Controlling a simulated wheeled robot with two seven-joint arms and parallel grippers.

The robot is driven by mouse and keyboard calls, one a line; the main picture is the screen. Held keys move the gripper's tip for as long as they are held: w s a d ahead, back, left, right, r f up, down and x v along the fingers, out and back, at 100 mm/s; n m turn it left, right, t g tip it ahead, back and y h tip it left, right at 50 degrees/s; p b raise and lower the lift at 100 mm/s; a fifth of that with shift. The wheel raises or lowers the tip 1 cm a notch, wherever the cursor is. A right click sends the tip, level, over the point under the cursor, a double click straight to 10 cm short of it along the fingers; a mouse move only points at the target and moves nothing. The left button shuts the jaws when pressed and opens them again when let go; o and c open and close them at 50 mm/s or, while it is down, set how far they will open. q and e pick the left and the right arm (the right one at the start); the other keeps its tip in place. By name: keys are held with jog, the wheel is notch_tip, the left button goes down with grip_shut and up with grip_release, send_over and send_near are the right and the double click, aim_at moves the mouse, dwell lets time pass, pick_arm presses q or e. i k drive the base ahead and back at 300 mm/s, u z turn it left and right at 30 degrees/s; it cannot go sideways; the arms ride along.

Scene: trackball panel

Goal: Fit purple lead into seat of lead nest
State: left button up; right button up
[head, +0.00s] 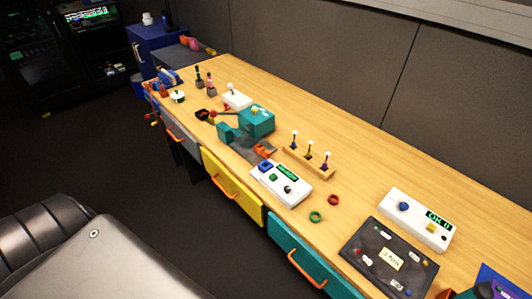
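A small wooden rack (300,162) stands on the bench right of centre. At the bottom right corner, a dark purplish thing (485,290) is cut off by the picture edge. I cannot tell which of these is the purple lead, and I cannot make out the lead nest or its seat for certain. Neither of my grippers is in view.
The wooden bench holds a white box with buttons (281,184), a dark panel (388,258), a white box with a display (418,218), a teal machine (256,122), and green (316,216) and red (333,200) rings. Bare wood lies behind the rack.

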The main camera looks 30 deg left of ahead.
aim_at(263, 151)
jog(key=k, duration=0.5)
jog(key=u, duration=1.45)
jog(key=i, duration=0.85)
jog(key=z, duration=1.85)
jog(key=i, duration=0.25)
jog(key=z, duration=0.05)
